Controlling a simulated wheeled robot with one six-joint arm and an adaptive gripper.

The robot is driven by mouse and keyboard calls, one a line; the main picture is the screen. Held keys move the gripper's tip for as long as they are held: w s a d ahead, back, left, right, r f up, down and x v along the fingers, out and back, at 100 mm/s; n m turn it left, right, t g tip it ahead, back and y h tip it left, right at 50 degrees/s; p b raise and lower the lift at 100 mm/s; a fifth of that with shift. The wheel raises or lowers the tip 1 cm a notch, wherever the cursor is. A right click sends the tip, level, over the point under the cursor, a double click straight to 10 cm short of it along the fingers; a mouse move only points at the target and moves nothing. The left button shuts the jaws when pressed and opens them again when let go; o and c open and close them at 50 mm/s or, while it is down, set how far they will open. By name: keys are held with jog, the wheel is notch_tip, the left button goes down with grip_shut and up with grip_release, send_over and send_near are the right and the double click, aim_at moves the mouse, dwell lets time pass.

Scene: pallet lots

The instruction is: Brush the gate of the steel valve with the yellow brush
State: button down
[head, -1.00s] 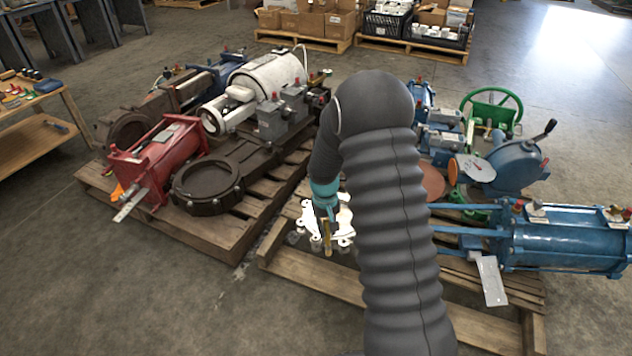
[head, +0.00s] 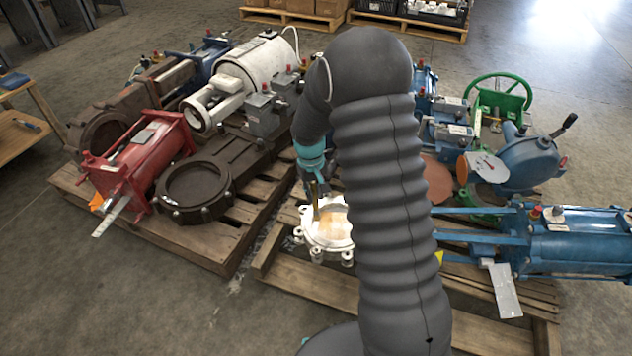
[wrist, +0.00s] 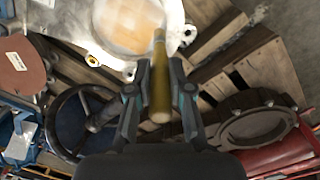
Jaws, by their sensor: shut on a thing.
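The steel valve (head: 318,244) is a bright silvery ring with bolt lugs lying on the front pallet. Its round tan gate (head: 335,222) fills the opening and also shows in the wrist view (wrist: 130,25). My arm hides the valve's right side in the head view. I cannot tell if the bristles touch the gate.
A dark brown valve (head: 195,190) and a red actuator (head: 135,165) lie on the left pallet. Blue actuators (head: 575,240) and a green handwheel (head: 498,95) crowd the right side. Bare floor (head: 120,300) is free at the front left.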

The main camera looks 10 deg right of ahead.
aim_at(318, 210)
jog(key=shift+f, duration=0.15)
jog(key=shift+d+f+b, duration=0.2)
jog(key=shift+f+b, duration=0.15)
jog(key=shift+f, duration=0.1)
jog(key=shift+d+f+b, duration=0.2)
jog(key=shift+f+b, duration=0.1)
jog(key=shift+f, duration=0.15)
jog(key=shift+s+d+f+b, duration=0.15)
jog(key=shift+f+b, duration=1.05)
jog(key=shift+f, duration=0.7)
jog(key=shift+f+b, duration=0.6)
jog(key=shift+f, duration=0.4)
